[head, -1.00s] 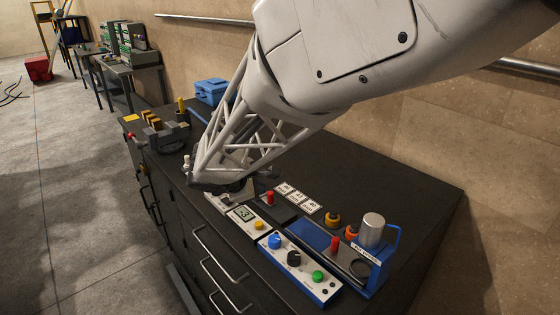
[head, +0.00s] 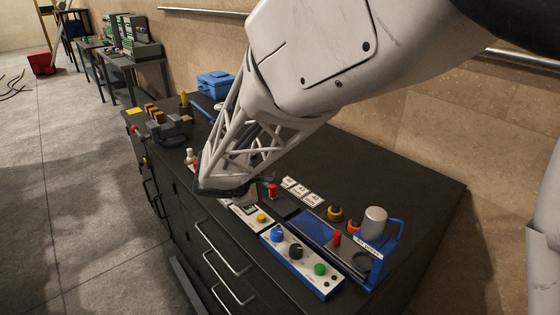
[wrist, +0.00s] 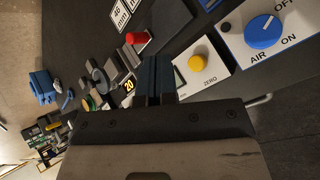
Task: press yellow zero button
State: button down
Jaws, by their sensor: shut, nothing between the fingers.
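The yellow button (head: 262,218) sits on a small white box with a grey display (head: 249,209) on the black bench top. In the wrist view the yellow button (wrist: 198,61) is round, with the word ZERO printed beside it. My gripper (wrist: 154,72) is shut and empty, its dark fingers just left of the button in that view and apart from it in the picture. The fingers cover part of the display there. In the head view my arm's end hangs over the left part of the box, and the fingertips are hard to make out.
A blue-edged panel (head: 301,266) with blue, black and green controls stands right of the box. A red knob (head: 272,190) stands behind it. A blue press frame (head: 383,275) with a metal cylinder (head: 375,223) is at the right. A vise (head: 170,131) is at the far left.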

aim_at(262, 217)
jog(key=shift+f, duration=2.65)
jog(key=shift+f, duration=1.2)
dwell(1.6)
jog(key=shift+r, duration=1.25)
jog(key=shift+r, duration=0.1)
jog(key=shift+r, duration=2.4)
